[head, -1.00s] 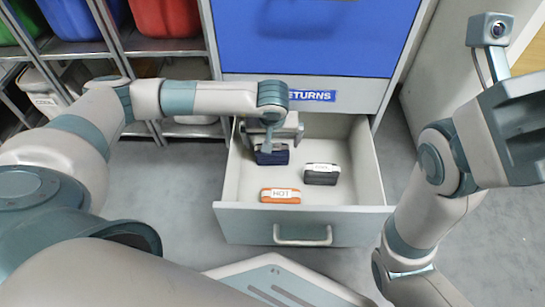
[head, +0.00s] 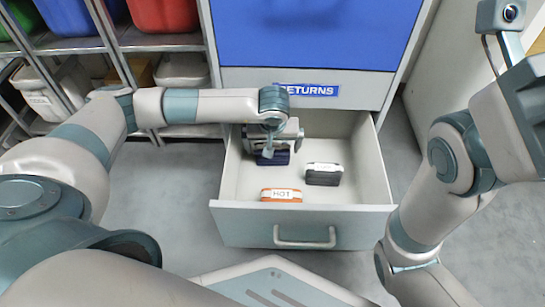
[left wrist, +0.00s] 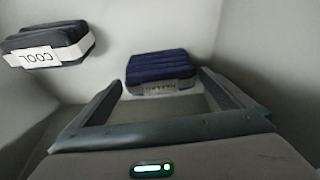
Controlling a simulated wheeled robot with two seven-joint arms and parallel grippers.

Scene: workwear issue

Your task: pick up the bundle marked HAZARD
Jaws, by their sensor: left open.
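A dark blue folded bundle (head: 272,159) lies at the back left of the open drawer. It also shows in the left wrist view (left wrist: 160,68), with a pale label on its near side too blurred to read for certain. My left gripper (head: 272,143) reaches down over this bundle and partly hides it in the head view. In the left wrist view the jaws (left wrist: 161,80) are open and empty, with the bundle just beyond and between the fingertips. My right arm stands at the right of the head view; its fingers are not visible.
The drawer (head: 300,222) under the RETURNS sign (head: 306,90) also holds an orange bundle marked HOT (head: 281,195) and a dark grey bundle (head: 323,175), marked COOL in the left wrist view (left wrist: 45,45). Its walls surround my left gripper. Shelving with bins stands left.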

